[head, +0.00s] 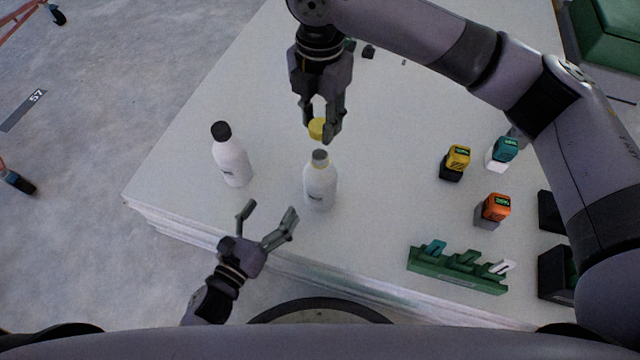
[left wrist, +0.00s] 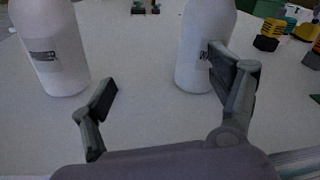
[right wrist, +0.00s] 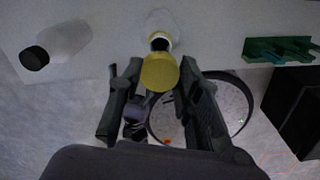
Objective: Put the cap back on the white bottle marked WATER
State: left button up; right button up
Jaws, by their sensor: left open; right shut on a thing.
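A white bottle (head: 320,184) with an open, uncapped neck stands upright near the front of the table. Its top also shows in the right wrist view (right wrist: 160,22). A second white bottle (head: 232,160) with a black cap stands to its left. My right gripper (head: 325,130) is shut on a yellow cap (right wrist: 160,72) and holds it above and just behind the open bottle, apart from it. My left gripper (head: 267,212) is open and empty at the table's front edge. In the left wrist view both bottles (left wrist: 52,50) (left wrist: 203,45) show; their labels are too small to read surely.
Yellow (head: 457,160), teal (head: 504,150) and orange (head: 495,208) blocky items stand on the right of the table (head: 400,100). A green rack (head: 458,270) lies at the front right. Small dark items sit at the back. The table between bottles and blocks is clear.

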pick_arm(q)
jog(key=s+d+m+h, duration=0.1)
jog(key=m, duration=0.1)
jog(key=s+d+m+h, duration=0.1)
jog(key=m, duration=0.1)
jog(key=d+m+g+h, duration=0.1)
jog(key=shift+s+d+f+m, duration=0.25)
jog(key=shift+s+f+m, duration=0.05)
jog(key=shift+s+m, duration=0.1)
jog(key=x, duration=1.2)
jog(key=shift+d+r, duration=0.1)
jog(key=c, duration=1.8)
jog(key=shift+o, duration=0.2)
pick_arm(e)
send_over(320, 160)
jog(key=shift+f, duration=2.5)
